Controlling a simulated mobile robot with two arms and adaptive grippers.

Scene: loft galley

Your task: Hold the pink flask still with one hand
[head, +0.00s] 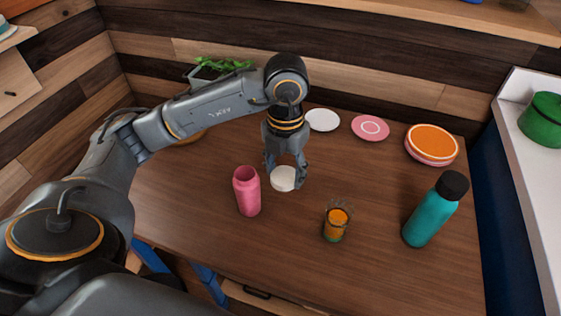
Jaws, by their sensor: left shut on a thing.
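The pink flask (247,193) stands upright on the wooden table, left of the middle. Its top shows an open mouth with no cap on it. My left gripper (286,174) reaches down from above, just right of the flask and apart from it. It is shut on a white round lid-like piece (283,180), close to the tabletop. I cannot tell whether the white piece touches the table. My right gripper is out of view.
A glass with orange contents (337,222) and a teal bottle with a black cap (434,211) stand to the right. A white plate (322,119), a pink plate (370,127) and stacked orange-topped plates (432,143) lie behind. A potted plant (215,69) stands at the back.

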